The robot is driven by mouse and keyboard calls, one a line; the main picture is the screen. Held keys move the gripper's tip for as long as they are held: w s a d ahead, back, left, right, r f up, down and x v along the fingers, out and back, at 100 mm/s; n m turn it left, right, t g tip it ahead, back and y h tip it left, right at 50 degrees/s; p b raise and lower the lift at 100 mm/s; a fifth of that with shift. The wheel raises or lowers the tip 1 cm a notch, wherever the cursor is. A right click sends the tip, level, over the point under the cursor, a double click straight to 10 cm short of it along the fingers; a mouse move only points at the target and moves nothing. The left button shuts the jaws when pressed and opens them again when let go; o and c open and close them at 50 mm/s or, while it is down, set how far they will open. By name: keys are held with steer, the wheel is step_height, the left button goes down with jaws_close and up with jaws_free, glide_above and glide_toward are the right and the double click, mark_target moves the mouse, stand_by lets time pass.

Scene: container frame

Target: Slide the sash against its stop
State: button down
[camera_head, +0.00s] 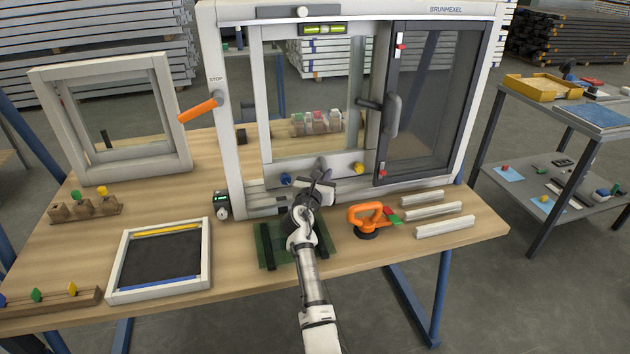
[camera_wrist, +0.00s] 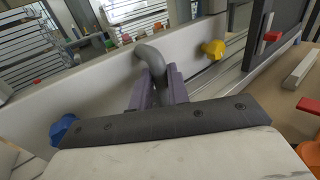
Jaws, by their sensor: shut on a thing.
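The pale sash (camera_head: 258,100) with clear glass stands upright in the large white window frame (camera_head: 223,150). A narrow gap shows between its left edge and the frame's left upright, which bears the word STOP. A dark stop block (camera_head: 240,134) sits in that gap; whether the sash touches it I cannot tell. My gripper (camera_head: 322,178) is at the sash's bottom rail. In the wrist view my gripper (camera_wrist: 158,85) is shut on a grey curved handle (camera_wrist: 149,54) on that rail. A blue knob (camera_wrist: 62,128) and a yellow knob (camera_wrist: 213,49) flank it.
A dark-framed sash (camera_head: 385,140) with a grey handle fills the frame's right side. An orange lever (camera_head: 197,110) juts left from the frame. An orange suction lifter (camera_head: 367,219) and pale strips (camera_head: 445,227) lie right of my arm. A tray (camera_head: 115,268) lies at left.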

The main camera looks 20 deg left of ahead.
mark_target(338, 163)
steer(key=w+d, duration=0.1)
steer(key=d, duration=0.1)
steer(key=shift+w+d, duration=0.35)
steer(key=shift+w, duration=0.05)
steer(key=c, duration=1.3)
jaws_free()
steer(key=shift+c, duration=0.2)
steer(key=shift+s+a, duration=0.1)
steer(key=shift+s, duration=0.35)
steer(key=s+b, duration=0.1)
steer(key=s, duration=1.2)
